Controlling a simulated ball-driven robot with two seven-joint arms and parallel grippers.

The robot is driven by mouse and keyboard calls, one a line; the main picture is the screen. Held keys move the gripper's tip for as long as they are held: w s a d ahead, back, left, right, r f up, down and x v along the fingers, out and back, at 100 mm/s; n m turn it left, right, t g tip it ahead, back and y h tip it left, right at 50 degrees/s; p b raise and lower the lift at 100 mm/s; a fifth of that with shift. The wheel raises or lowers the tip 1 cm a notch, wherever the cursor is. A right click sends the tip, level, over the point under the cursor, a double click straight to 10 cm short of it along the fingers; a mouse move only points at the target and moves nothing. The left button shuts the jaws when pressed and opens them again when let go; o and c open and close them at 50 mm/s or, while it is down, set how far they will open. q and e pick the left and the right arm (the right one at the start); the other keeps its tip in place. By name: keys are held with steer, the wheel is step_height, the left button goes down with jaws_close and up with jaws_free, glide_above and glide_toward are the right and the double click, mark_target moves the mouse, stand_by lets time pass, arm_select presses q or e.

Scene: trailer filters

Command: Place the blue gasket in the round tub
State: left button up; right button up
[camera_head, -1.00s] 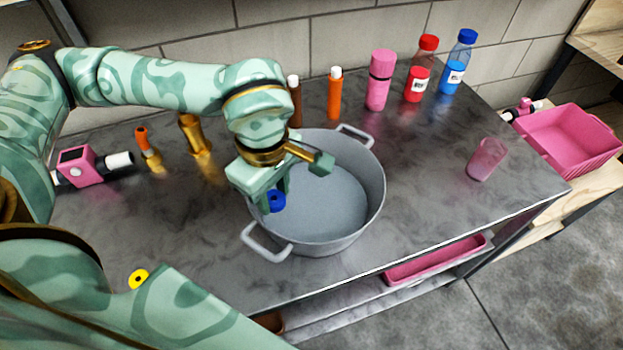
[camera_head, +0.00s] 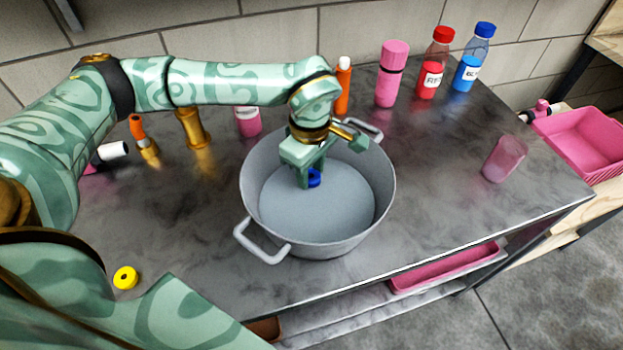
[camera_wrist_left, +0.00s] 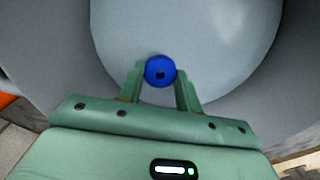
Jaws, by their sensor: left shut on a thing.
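The blue gasket (camera_head: 314,178) is a small blue ring with a dark centre hole. My left gripper (camera_head: 307,180) is shut on it and holds it inside the mouth of the round tub (camera_head: 382,210), over its floor. In the left wrist view the gasket (camera_wrist_left: 160,71) sits between the two fingertips, with the tub's pale floor (camera_wrist_left: 200,35) behind it. Whether the gasket touches the floor cannot be told. The tub is a grey metal pot with two loop handles, standing on the metal table. My right gripper is not in view.
A yellow ring (camera_head: 125,278) lies on the table at the left front. Bottles with red (camera_head: 434,65) and blue (camera_head: 474,60) caps, a pink flask (camera_head: 390,75) and an orange tube (camera_head: 343,88) stand behind the tub. A pink cup (camera_head: 504,158) stands to the right, with free table between.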

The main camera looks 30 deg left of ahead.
mark_target(310, 176)
arm_select(q)
step_height(310, 176, down, 3)
steer(key=shift+f+b, duration=0.1)
steer(key=shift+b, duration=0.45)
steer(key=shift+r, duration=0.2)
steer(key=o, duration=1)
steer(key=shift+f, duration=0.15)
step_height(310, 176, up, 12)
steer(key=p, duration=0.4)
